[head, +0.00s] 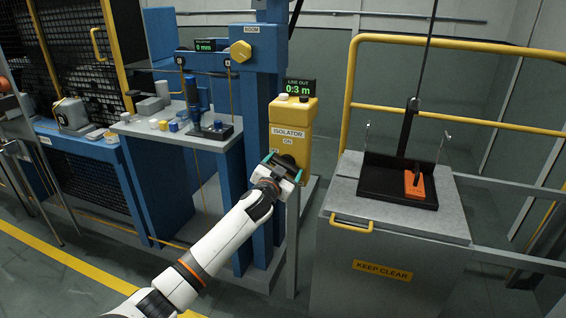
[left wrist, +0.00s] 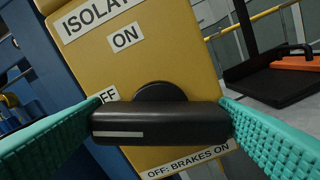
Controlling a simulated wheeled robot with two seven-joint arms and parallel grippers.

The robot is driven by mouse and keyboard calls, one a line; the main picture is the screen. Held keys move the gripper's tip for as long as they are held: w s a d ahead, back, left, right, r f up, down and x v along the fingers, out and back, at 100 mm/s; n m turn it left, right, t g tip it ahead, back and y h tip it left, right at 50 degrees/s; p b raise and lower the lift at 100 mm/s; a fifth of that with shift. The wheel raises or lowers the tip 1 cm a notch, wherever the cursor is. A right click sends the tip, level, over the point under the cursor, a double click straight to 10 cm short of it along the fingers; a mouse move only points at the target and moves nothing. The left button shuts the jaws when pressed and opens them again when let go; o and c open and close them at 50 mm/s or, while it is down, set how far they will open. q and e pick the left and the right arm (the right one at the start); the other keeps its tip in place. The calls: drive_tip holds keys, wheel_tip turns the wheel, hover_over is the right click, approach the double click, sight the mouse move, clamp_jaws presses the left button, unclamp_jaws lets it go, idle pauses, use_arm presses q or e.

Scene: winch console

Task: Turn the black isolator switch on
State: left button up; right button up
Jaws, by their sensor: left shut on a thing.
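The isolator is a yellow box (head: 302,118) on a post in the middle of the head view, labelled ISOLATOR and ON. Its black switch handle (left wrist: 165,124) lies crosswise in the left wrist view, with a white line on its left half. The ON label (left wrist: 126,37) is above the handle; the OFF label (left wrist: 105,95) is at its left, partly hidden by a finger. My left gripper (head: 281,166) is shut on the handle, with a teal finger at each end. In the head view the gripper mostly hides the handle. My right gripper is not in view.
A display reading 0.3 m (head: 298,87) sits above the box. A console with levers and buttons (head: 180,125) stands at the left. A grey cabinet (head: 375,225) marked KEEP CLEAR stands at the right, with a black tray and an orange block (head: 414,185) on top.

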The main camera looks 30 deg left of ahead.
use_arm(q)
drive_tip(key=shift+d+f+m+p, duration=0.15)
drive_tip(key=shift+m+p, duration=0.95)
drive_tip(key=shift+m, duration=2.2)
drive_tip(key=shift+d+f+m+p, duration=0.15)
drive_tip(key=shift+m+p, duration=0.95)
drive_tip(key=shift+m, duration=2.2)
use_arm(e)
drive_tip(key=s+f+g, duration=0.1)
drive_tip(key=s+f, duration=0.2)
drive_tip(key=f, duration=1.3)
use_arm(q)
drive_tip(key=shift+a, duration=0.1)
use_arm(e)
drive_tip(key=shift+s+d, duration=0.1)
use_arm(q)
drive_tip(key=o, duration=0.9)
drive_tip(key=p+v, duration=0.1)
drive_tip(key=v, duration=1.1)
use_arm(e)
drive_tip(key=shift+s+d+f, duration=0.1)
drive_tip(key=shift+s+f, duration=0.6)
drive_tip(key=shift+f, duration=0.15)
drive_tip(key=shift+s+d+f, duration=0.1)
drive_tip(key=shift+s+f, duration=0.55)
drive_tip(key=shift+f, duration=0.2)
